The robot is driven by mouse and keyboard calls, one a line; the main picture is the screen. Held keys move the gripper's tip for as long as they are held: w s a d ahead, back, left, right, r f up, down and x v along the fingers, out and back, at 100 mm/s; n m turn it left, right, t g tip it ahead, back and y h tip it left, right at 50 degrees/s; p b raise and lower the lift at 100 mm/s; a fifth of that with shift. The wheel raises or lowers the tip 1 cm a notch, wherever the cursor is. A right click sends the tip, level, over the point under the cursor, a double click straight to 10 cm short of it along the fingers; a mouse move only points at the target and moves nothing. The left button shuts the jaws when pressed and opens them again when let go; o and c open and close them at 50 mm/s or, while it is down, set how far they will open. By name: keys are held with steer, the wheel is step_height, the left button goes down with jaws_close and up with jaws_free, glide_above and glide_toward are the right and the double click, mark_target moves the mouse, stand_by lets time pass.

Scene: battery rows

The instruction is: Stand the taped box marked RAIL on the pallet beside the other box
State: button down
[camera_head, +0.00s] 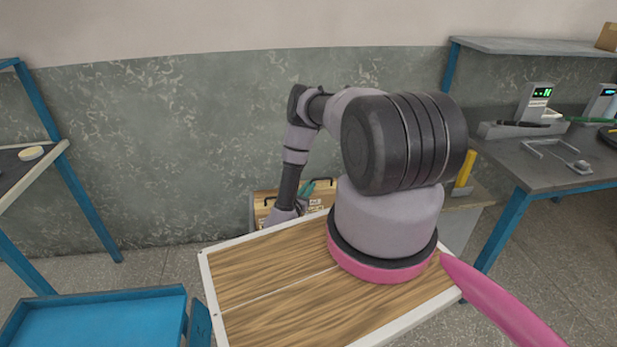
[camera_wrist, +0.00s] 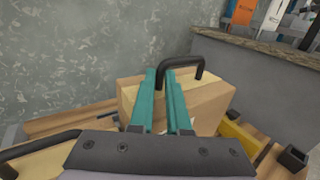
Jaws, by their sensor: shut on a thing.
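A cardboard box (camera_wrist: 205,100) with a black handle stands upright in the wrist view, straight ahead of my gripper (camera_wrist: 162,76). The teal fingers are shut at the left part of its handle (camera_wrist: 182,64). Part of another black handle (camera_wrist: 38,146) shows at lower left, on what seems a second box. Wooden boards (camera_wrist: 70,120) like a pallet's show beside and behind. In the head view, boxes with handles and labels (camera_head: 266,197) stand by the wall, with my gripper (camera_head: 307,189) among them. I cannot read which is marked RAIL. The box bottoms are hidden.
A grey counter (camera_wrist: 265,55) with tools stands at the right in the wrist view. A yellow piece (camera_wrist: 240,143) lies low beside the box. In the head view, a blue-framed workbench (camera_head: 540,170) stands right and a blue tray (camera_head: 100,320) lower left. The wall is close behind.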

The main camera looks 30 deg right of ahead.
steer(key=shift+f, duration=3.3)
steer(key=c, duration=0.9)
jaws_free()
steer(key=v, duration=1.2)
steer(key=shift+s, duration=0.1)
